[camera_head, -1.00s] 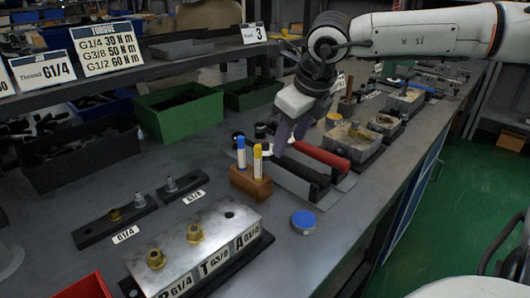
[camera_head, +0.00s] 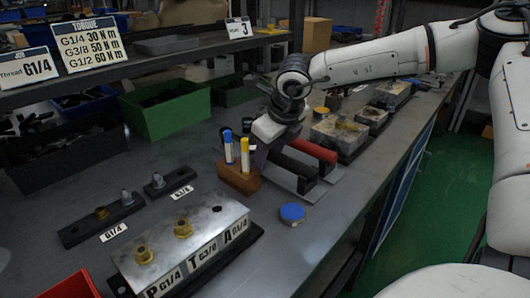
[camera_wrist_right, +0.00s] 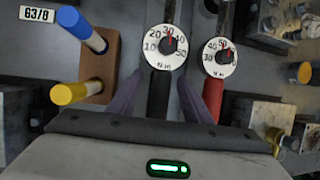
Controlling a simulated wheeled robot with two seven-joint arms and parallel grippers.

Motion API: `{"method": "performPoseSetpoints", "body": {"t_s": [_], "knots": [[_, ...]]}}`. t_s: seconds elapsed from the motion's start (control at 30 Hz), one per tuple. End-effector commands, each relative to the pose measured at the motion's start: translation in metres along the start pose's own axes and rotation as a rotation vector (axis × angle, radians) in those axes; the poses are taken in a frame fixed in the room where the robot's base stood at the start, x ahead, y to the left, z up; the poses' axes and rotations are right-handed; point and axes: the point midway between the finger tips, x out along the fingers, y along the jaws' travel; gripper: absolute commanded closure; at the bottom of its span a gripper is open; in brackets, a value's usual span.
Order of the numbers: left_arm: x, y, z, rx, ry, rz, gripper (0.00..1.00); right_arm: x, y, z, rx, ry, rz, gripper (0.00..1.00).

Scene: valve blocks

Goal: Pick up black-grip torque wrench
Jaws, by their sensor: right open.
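The black-grip torque wrench (camera_head: 296,166) lies on the grey bench beside the red-grip wrench (camera_head: 314,150). In the right wrist view, its round white dial (camera_wrist_right: 166,47) and black grip (camera_wrist_right: 158,97) are in line between my right gripper's purple fingers (camera_wrist_right: 157,88). The red grip (camera_wrist_right: 213,98) is just outside the right finger. In the head view, my right gripper (camera_head: 263,153) is low over the black wrench and hides part of it. Its fingers are apart; contact with the grip cannot be told. My left gripper is not in view.
A wooden holder (camera_head: 238,180) with blue and yellow markers stands close left of the gripper. A blue round cap (camera_head: 292,213) lies in front. A metal valve block (camera_head: 185,240) is at front left, and more blocks (camera_head: 340,133) stand behind the wrenches.

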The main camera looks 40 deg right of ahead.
Motion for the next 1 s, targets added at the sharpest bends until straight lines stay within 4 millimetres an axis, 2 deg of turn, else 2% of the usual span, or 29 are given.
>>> {"method": "performPoseSetpoints", "body": {"t_s": [0.03,0.3,0.67,0.77,1.0], "knots": [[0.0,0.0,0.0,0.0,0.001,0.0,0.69,0.0,0.0,0.0,0.0,0.0,0.0,0.55],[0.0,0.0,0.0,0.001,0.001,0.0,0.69,0.0,0.0,0.0,0.0,0.0,0.0,1.0],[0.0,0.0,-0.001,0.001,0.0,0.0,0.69,-0.006,-0.001,0.004,0.0,-0.006,-0.001,1.0],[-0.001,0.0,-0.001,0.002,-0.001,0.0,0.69,-0.017,-0.003,0.009,-0.001,-0.009,-0.002,1.0],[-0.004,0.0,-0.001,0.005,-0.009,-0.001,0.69,-0.059,-0.01,0.027,-0.001,-0.01,-0.003,1.0]]}}
